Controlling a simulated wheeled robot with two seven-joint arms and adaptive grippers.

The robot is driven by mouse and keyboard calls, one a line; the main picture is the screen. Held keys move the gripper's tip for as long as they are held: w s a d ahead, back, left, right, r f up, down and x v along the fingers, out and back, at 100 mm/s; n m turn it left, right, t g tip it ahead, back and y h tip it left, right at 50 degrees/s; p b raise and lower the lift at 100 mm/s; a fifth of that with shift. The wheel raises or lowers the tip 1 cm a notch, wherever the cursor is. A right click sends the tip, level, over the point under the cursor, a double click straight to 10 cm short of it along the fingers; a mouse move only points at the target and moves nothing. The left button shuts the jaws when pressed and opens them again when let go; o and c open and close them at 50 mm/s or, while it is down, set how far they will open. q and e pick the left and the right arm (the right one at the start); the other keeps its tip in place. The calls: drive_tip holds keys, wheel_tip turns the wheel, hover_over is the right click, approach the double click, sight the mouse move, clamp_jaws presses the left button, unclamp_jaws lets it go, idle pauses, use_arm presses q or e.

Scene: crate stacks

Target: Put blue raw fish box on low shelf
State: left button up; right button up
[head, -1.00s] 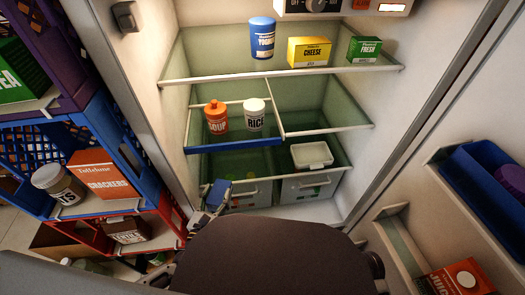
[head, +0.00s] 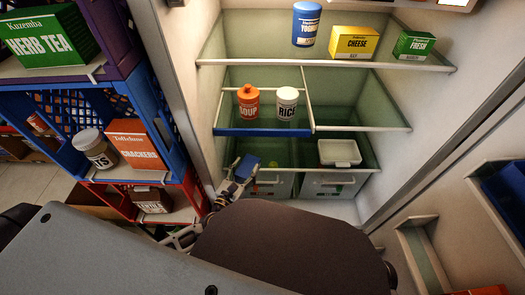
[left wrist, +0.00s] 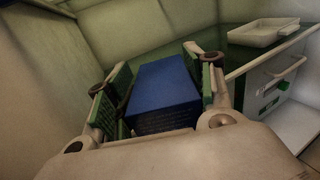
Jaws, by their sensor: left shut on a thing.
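The blue raw fish box (head: 248,166) is in my left gripper (head: 240,172), at the left front of the fridge's low shelf (head: 300,170). In the left wrist view, the box (left wrist: 165,92) sits between the two green-padded fingers of my left gripper (left wrist: 160,85), which is shut on it. The low shelf (left wrist: 238,58) is green glass above the drawers, and its right part holds a white tray (head: 340,152). I cannot tell whether the box touches the shelf. My right gripper is not in view.
An orange soup jar (head: 248,102) and a white rice jar (head: 287,103) stand on the blue-edged shelf (head: 262,132) above. Drawers (head: 328,185) are below. The fridge's left wall (head: 190,100) and a red crate (head: 190,190) are close to my left arm. The low shelf's middle looks clear.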

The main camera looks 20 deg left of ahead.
use_arm(q)
drive_tip(key=w, duration=0.4)
drive_tip(key=w+d, duration=0.1)
drive_tip(key=w, duration=0.3)
drive_tip(key=w+b, duration=0.1)
drive_tip(key=w, duration=0.4)
drive_tip(key=shift+d, duration=0.35)
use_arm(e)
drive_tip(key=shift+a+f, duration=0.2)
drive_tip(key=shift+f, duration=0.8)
use_arm(q)
drive_tip(key=shift+f+b, duration=0.4)
drive_tip(key=shift+f, duration=0.05)
drive_tip(key=shift+f+b, duration=0.45)
drive_tip(key=shift+f, duration=0.15)
drive_tip(key=shift+f+b, duration=0.5)
drive_tip(key=shift+f, duration=0.15)
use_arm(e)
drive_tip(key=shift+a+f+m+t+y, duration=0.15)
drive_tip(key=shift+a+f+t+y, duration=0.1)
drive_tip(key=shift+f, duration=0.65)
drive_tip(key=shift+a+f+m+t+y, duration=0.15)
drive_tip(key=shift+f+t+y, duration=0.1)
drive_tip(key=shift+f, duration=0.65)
use_arm(q)
drive_tip(key=shift+f, duration=0.15)
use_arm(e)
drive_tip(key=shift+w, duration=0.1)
use_arm(q)
drive_tip(key=o, duration=1.1)
